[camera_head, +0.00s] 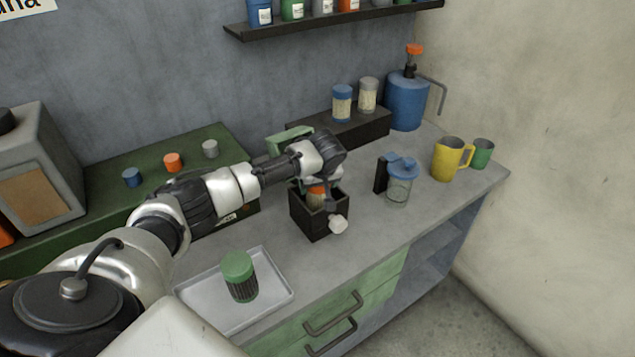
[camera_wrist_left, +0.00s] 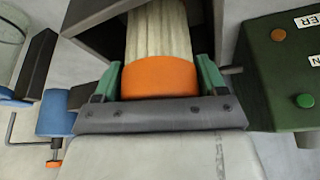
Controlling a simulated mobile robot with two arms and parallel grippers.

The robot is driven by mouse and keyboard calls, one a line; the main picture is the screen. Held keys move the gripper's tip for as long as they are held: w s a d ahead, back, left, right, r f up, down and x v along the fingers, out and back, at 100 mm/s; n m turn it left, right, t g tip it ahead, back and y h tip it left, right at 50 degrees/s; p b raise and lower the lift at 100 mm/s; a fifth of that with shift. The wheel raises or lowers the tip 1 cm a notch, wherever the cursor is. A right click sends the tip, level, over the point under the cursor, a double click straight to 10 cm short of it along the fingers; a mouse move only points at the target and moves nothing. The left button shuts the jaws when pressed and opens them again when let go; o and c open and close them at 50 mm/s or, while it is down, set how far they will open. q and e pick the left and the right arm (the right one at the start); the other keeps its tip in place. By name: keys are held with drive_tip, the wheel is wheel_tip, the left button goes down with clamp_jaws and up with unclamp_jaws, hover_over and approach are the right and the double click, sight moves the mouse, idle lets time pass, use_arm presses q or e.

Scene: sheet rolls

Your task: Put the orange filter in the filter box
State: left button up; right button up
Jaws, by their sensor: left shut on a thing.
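The orange filter, an orange cap on a pale pleated body, shows in the head view (camera_head: 317,194) and close up in the left wrist view (camera_wrist_left: 160,77). My left gripper (camera_wrist_left: 160,84) is shut on its orange cap, one green finger on each side. The dark open-topped filter box (camera_head: 318,222) stands on the counter under the gripper. In the left wrist view its dark wall (camera_wrist_left: 98,35) is beside the filter, whose pleated body reaches in past the rim. The filter's lower end is hidden, so I cannot tell whether it touches the bottom. My right gripper is not in view.
A green-capped filter (camera_head: 239,276) stands on a grey tray (camera_head: 276,294) at the front. A blue-lidded jar (camera_head: 399,184), a yellow jug (camera_head: 447,159) and a green mug (camera_head: 483,152) stand right of the box. A green panel (camera_head: 205,147) lies behind the arm.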

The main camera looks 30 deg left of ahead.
use_arm(q)
drive_tip(key=o, duration=0.8)
drive_tip(key=shift+f, duration=0.1)
drive_tip(key=b+v, duration=0.1)
drive_tip(key=v, duration=1.1)
